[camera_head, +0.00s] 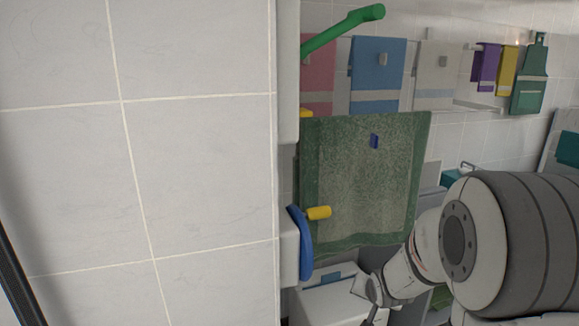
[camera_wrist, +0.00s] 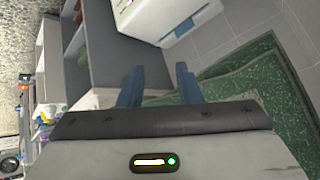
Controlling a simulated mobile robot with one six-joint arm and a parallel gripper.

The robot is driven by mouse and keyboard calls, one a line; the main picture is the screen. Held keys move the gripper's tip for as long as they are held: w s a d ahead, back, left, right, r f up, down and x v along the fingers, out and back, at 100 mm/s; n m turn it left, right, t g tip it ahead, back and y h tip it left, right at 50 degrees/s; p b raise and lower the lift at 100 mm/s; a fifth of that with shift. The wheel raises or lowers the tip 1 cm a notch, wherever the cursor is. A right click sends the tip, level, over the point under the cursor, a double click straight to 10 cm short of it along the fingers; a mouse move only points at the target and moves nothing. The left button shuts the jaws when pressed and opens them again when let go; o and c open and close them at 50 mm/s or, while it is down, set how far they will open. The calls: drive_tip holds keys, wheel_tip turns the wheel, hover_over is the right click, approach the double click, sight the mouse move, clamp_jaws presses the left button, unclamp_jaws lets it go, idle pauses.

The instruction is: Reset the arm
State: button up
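My gripper (camera_wrist: 160,84) shows in the wrist view with its two blue-grey fingers spread apart. Nothing is held between them. In the head view my arm comes in from the lower right, and its end lies near the bottom edge, partly cut off, so the fingers are not clear there.
A white box-like unit (camera_wrist: 165,18) and a green mat (camera_wrist: 255,75) lie beyond my fingers in the wrist view.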

drive_tip(key=s+a+r+n+g+p, duration=0.2)
drive_tip(key=s+r+p, duration=0.2)
drive_tip(key=s+r, duration=0.5)
drive_tip(key=s+a+r+n+g+p, duration=0.3)
drive_tip(key=s+r, duration=0.6)
drive_tip(key=s, duration=0.7)
drive_tip(key=shift+a+g+y+p, duration=0.15)
drive_tip(key=shift+g+y+p, duration=0.15)
drive_tip(key=shift+y+p, duration=0.15)
